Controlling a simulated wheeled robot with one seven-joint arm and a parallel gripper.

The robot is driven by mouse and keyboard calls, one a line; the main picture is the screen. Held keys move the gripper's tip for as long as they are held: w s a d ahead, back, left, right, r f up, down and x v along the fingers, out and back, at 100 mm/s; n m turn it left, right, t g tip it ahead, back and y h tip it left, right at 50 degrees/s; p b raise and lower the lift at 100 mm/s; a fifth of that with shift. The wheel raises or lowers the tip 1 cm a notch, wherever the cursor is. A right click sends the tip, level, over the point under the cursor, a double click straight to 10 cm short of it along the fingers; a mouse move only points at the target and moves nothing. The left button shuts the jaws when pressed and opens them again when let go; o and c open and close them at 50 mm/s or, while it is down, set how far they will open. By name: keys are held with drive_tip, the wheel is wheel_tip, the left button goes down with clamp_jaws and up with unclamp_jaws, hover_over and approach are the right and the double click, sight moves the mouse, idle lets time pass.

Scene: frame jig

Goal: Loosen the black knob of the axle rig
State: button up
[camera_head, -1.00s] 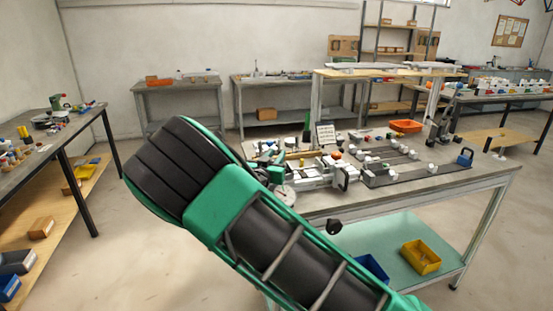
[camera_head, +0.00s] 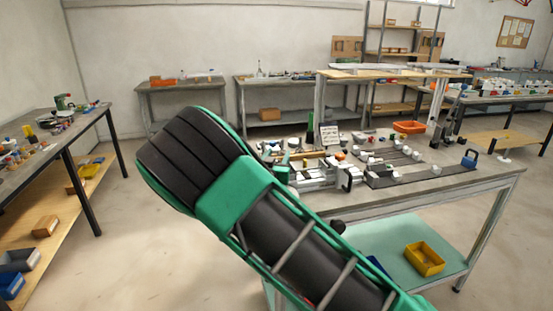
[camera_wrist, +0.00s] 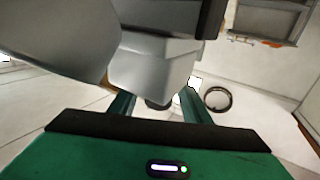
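In the wrist view, my gripper (camera_wrist: 157,104) shows two green fingers standing apart. A small dark round piece (camera_wrist: 157,103) shows in the gap, with space on both sides; it may be the black knob, but I cannot tell for certain. A large pale grey block (camera_wrist: 150,68) lies just beyond the fingers and covers much of the view. In the head view, white and grey rig parts (camera_head: 318,178) stand on the workbench, partly behind my green and black arm. The axle rig's knob cannot be made out there, and my fingertips are not clear.
The workbench (camera_head: 440,186) also bears a dark plate with rails and white blocks (camera_head: 395,160), a blue padlock-shaped piece (camera_head: 469,158) and an orange tray (camera_head: 408,127). A yellow bin (camera_head: 424,258) sits on the lower shelf. The floor left of my arm is clear.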

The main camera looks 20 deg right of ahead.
drive_tip(key=v, duration=1)
drive_tip(key=shift+s+a, duration=0.15)
drive_tip(key=shift+s, duration=0.2)
drive_tip(key=shift+f, duration=0.1)
